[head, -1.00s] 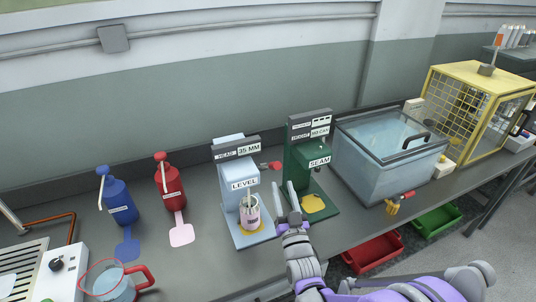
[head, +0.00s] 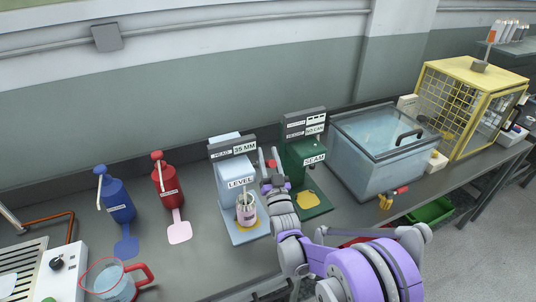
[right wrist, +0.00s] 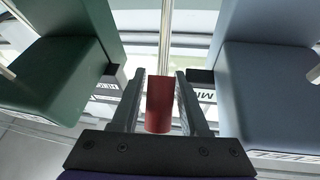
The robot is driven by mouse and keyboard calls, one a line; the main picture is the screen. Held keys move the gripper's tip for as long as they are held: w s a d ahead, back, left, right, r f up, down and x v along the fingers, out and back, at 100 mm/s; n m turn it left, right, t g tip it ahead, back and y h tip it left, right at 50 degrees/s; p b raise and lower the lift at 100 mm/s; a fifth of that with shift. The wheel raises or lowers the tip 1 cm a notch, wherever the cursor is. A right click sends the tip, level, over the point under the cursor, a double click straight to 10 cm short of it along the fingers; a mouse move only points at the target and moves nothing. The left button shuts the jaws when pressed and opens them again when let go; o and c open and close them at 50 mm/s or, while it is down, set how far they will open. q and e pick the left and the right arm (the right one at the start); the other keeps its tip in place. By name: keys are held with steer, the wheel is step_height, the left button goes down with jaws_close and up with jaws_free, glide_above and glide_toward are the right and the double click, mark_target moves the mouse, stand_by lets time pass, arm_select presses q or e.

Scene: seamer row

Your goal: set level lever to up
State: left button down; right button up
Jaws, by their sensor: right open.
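The light blue level machine (head: 231,184), labelled LEVEL and reading HEAD 35 MM, stands mid-bench and also shows at the right of the right wrist view (right wrist: 265,95). Its lever's red grip (head: 271,163) sticks out on its right side. My right gripper (head: 268,167) is at the lever, fingers pointing up. In the right wrist view the red grip (right wrist: 160,105) lies between the two open fingers, with small gaps visible at both sides. My left gripper is out of view.
The green SEAM machine (head: 306,160) stands close on the right of my gripper. Further right are a glass-sided tank (head: 375,170) and a yellow cage (head: 475,75). Blue (head: 118,202) and red (head: 168,187) pump bottles and a jug (head: 105,285) are left.

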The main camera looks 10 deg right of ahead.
jaws_close()
stand_by(1.5)
